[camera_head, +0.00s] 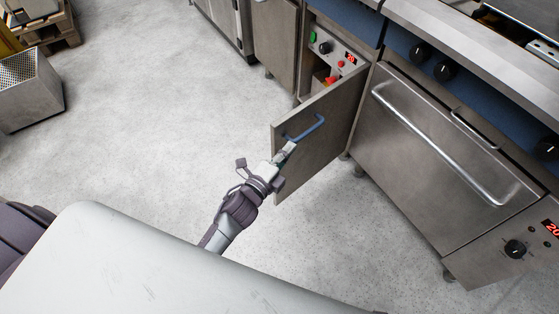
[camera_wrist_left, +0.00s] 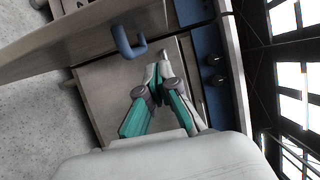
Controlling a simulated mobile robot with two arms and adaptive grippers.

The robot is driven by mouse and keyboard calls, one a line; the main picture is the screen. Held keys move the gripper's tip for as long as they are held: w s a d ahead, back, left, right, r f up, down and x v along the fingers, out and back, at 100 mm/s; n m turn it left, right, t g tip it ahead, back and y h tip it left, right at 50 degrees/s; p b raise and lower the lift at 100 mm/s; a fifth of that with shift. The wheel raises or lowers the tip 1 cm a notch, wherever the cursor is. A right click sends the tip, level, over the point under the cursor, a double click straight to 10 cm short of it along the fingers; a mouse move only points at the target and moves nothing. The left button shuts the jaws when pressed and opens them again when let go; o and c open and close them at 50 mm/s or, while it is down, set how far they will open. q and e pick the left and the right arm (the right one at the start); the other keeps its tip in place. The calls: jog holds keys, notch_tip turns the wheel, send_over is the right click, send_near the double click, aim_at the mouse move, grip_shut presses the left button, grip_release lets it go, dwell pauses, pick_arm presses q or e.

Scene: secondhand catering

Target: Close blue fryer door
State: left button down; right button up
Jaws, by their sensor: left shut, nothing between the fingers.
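The fryer door (camera_head: 325,133) is a metal panel with a blue handle (camera_head: 305,129), swung open from its cabinet in the head view. The blue handle also shows in the left wrist view (camera_wrist_left: 129,43). Behind the door, the open cabinet shows a control panel (camera_head: 333,53) with a green switch, a red display and a red knob. My left gripper (camera_head: 287,152) is shut and empty, just below the handle at the door's outer face; I cannot tell if it touches. In the left wrist view its fingertips (camera_wrist_left: 158,70) sit beside the handle. My right gripper is not in view.
An oven with a long bar handle (camera_head: 445,147) stands right of the door. Another metal cabinet door (camera_head: 275,40) is on the left of the fryer. A metal bin (camera_head: 28,90) and a wooden pallet (camera_head: 45,32) are at far left. The floor (camera_head: 160,110) between is clear.

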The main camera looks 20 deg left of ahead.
aim_at(285, 133)
pick_arm(q)
jog(key=x, duration=0.4)
jog(key=shift+w+a+f, duration=0.1)
jog(key=shift+w+a, duration=0.2)
jog(key=shift+a, duration=0.3)
jog(key=shift+w+a+r, duration=0.1)
jog(key=shift+w+a, duration=0.15)
jog(key=shift+a, duration=0.35)
jog(key=shift+w+a+f, duration=0.1)
jog(key=shift+w+a, duration=0.2)
jog(key=shift+a, duration=0.3)
jog(key=shift+a, duration=0.1)
